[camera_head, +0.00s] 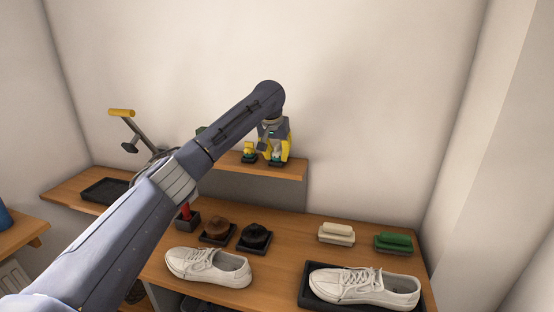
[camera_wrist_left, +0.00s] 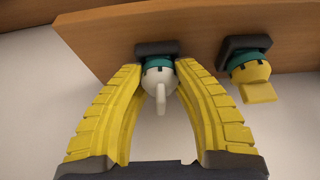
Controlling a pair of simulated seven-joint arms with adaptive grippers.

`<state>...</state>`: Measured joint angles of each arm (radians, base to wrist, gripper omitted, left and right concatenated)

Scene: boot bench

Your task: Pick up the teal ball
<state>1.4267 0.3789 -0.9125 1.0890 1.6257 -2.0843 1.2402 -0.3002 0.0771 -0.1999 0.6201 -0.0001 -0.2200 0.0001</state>
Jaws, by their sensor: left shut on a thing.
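I cannot make out a plain teal ball. A small dark green thing (camera_head: 201,130) shows behind my left arm, mostly hidden, its shape unclear. My left gripper (camera_head: 277,156) has its yellow fingers down at the wall shelf, around a small white figure (camera_wrist_left: 160,80) with a teal band and a black base. The fingers are shut on this white figure, near its teal band; its base is at the shelf. A yellow figure (camera_wrist_left: 249,71) with a teal band stands beside it, outside the fingers; it also shows in the head view (camera_head: 249,150). My right gripper is not in view.
The wall shelf (camera_head: 293,170) is above the bench. The bench holds white shoes (camera_head: 208,267), one on a black tray (camera_head: 306,291), brown (camera_head: 216,229) and black (camera_head: 256,235) items, and cream (camera_head: 336,234) and green (camera_head: 393,242) brushes. A yellow-handled lever (camera_head: 121,112) stands left.

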